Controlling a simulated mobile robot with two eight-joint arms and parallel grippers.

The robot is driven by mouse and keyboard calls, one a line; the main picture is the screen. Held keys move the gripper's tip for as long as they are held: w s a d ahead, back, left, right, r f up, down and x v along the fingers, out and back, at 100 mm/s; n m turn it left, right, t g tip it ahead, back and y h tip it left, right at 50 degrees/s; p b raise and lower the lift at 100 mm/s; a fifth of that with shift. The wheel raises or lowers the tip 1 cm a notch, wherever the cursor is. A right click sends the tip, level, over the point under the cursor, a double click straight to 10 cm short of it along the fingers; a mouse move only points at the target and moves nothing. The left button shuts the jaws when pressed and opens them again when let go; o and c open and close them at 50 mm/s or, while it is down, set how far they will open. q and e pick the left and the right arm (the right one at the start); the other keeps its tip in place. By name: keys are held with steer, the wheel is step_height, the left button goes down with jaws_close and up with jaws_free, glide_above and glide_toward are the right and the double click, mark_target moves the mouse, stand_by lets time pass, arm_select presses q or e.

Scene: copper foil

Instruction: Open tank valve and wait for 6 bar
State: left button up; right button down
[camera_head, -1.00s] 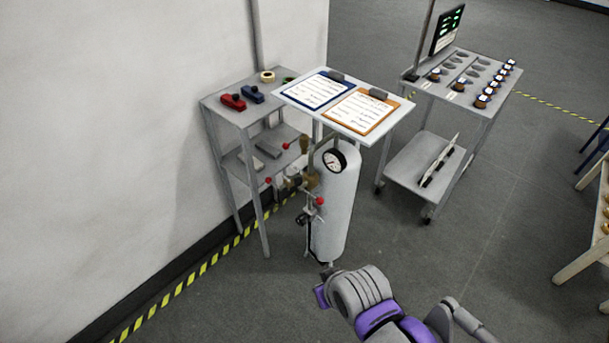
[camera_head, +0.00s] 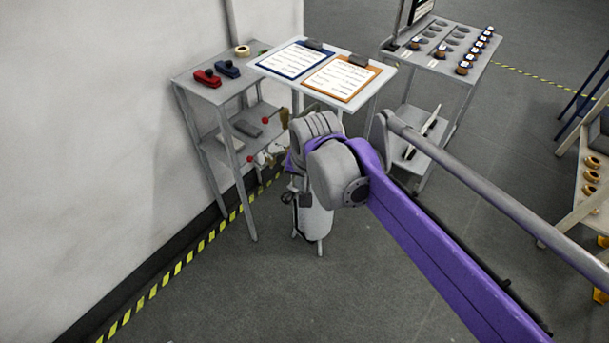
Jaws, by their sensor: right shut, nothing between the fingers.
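The white tank (camera_head: 316,222) stands upright beside the grey shelf stand. My right arm crosses in front of it and covers its upper part. The pressure gauge is hidden behind my arm, so no reading shows. Red knobs show left of my wrist, an upper one (camera_head: 265,120) and a lower one (camera_head: 250,158). Brass fittings (camera_head: 283,118) are partly visible beside them. My right gripper (camera_head: 291,163) is shut and empty, at the tank's left side near the valve fittings. It is mostly hidden by my wrist, and I cannot tell whether it touches anything. My left gripper is out of view.
The shelf stand (camera_head: 197,92) holds a red and a blue block and a tape roll. A sloped board (camera_head: 375,92) with two clipboards overhangs the tank. A trolley (camera_head: 450,76) with a screen stands behind, right. A wooden rack (camera_head: 570,215) is at far right. Front floor is clear.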

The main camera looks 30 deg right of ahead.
steer(key=w+d+m+g+b, duration=0.1)
steer(key=w+d+m+b, duration=0.1)
steer(key=w+d+m, duration=0.4)
steer(key=w+d, duration=0.1)
steer(key=w, duration=0.3)
steer(key=shift+w+d+f, duration=0.25)
steer(key=shift+f, duration=0.1)
steer(key=shift+f, duration=0.1)
steer(key=b+x, duration=0.1)
steer(key=x, duration=0.6)
steer(key=b+x, duration=0.1)
steer(key=x, duration=0.6)
steer(key=shift+d, duration=0.2)
steer(key=shift+s, duration=0.1)
